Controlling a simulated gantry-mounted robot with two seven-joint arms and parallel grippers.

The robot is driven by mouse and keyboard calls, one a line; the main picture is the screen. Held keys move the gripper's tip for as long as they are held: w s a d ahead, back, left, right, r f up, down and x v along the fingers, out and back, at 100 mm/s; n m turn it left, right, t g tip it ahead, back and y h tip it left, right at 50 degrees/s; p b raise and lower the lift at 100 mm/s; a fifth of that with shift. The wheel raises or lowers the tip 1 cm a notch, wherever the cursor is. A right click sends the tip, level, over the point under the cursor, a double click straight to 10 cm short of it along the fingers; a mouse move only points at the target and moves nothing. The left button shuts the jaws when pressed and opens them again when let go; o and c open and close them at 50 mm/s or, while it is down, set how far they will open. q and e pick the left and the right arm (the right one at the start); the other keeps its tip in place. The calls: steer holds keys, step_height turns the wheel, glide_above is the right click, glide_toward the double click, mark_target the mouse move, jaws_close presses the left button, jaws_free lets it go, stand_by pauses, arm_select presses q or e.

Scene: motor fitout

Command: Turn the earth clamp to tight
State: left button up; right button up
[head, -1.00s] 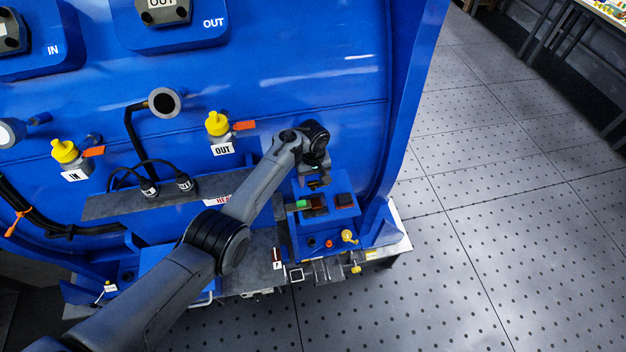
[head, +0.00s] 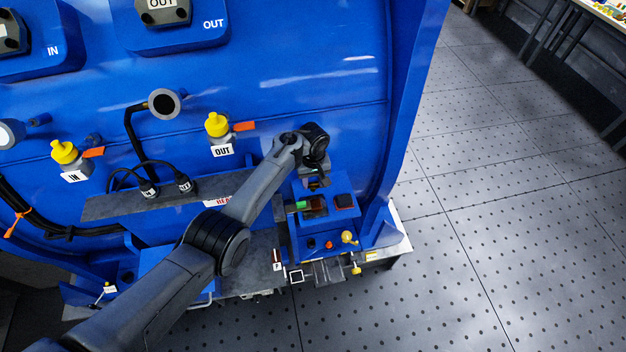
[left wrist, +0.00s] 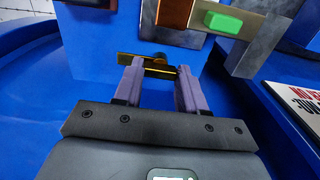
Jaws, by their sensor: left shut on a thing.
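My left gripper (head: 317,182) points down beside the blue motor housing, above a small blue box. In the left wrist view, its two purple-grey fingers (left wrist: 157,80) are shut on a thin dark bar with a brass-coloured edge, which I take for the earth clamp (left wrist: 156,72). The bar lies crosswise and sticks out past the fingers, with a small round dark part at its far side. In the head view my wrist and fingers mostly hide it. No tight mark can be read. My right gripper is not in view.
The green block (left wrist: 223,22) on a metal strip is close ahead of the fingers. The blue housing (head: 290,85) rises behind. The grey floor (head: 520,230) at right is clear.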

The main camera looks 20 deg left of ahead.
arm_select(q)
steer(key=shift+m, duration=0.3)
steer(key=m+p, duration=0.1)
steer(key=m, duration=0.2)
steer(key=shift+r, duration=0.1)
steer(key=m, duration=0.9)
steer(key=m+b, duration=0.1)
steer(key=m, duration=0.4)
stand_by(0.5)
steer(key=o, duration=1.1)
steer(key=shift+c, duration=0.2)
